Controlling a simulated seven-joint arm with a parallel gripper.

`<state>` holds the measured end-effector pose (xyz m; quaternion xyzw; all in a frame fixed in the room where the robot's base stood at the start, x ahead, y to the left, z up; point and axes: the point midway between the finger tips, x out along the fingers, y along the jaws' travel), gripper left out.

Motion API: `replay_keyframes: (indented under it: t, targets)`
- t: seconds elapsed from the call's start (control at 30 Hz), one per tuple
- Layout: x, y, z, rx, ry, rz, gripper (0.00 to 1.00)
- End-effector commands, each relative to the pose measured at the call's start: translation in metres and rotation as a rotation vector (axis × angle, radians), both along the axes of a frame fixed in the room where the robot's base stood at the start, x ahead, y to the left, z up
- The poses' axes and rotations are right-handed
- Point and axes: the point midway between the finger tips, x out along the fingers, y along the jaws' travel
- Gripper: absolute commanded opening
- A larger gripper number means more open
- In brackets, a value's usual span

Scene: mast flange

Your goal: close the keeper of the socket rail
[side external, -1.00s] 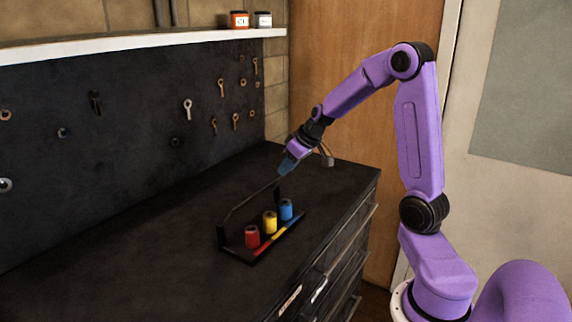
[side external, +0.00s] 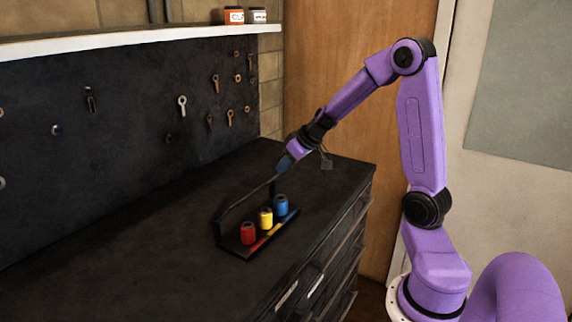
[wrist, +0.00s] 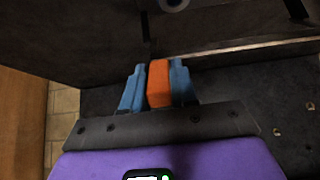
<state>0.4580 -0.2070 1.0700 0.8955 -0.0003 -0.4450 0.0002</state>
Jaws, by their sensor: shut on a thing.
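The socket rail (side external: 236,252) is a dark tray on the bench with a red socket (side external: 248,233), a yellow socket (side external: 265,218) and a blue socket (side external: 281,205) upright in a row. The keeper (side external: 246,196) is a thin dark bar. It slants up from the rail's left end to my gripper (side external: 282,168), raised above the sockets. In the wrist view my gripper (wrist: 158,66) has its blue fingers shut on an orange block (wrist: 158,84), which appears to be the keeper's grip. The fingers hide this block in the side view. A round socket top shows at the wrist view's upper edge.
A dark pegboard (side external: 120,130) with hanging tools stands behind the bench. A white shelf (side external: 130,38) with two jars runs above it. The bench top (side external: 130,250) left of the rail is clear. Drawers (side external: 330,255) are on the bench's front.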

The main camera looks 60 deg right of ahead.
Motion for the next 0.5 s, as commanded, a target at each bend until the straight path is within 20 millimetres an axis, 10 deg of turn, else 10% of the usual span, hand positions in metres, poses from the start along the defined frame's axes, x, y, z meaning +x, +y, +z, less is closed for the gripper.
replay_keyframes:
  t: [0.1, 0.13, 0.2, 0.5]
  targets:
    - [-0.0018, 0.0003, -0.0021, 0.003, 0.007, 0.001, 0.00]
    - [-0.0018, 0.0002, -0.0021, 0.003, 0.007, 0.001, 0.37]
    - [-0.0016, 0.0001, -0.0019, 0.002, 0.006, 0.000, 0.51]
    - [-0.0011, 0.0001, 0.0000, 0.001, 0.003, 0.001, 0.51]
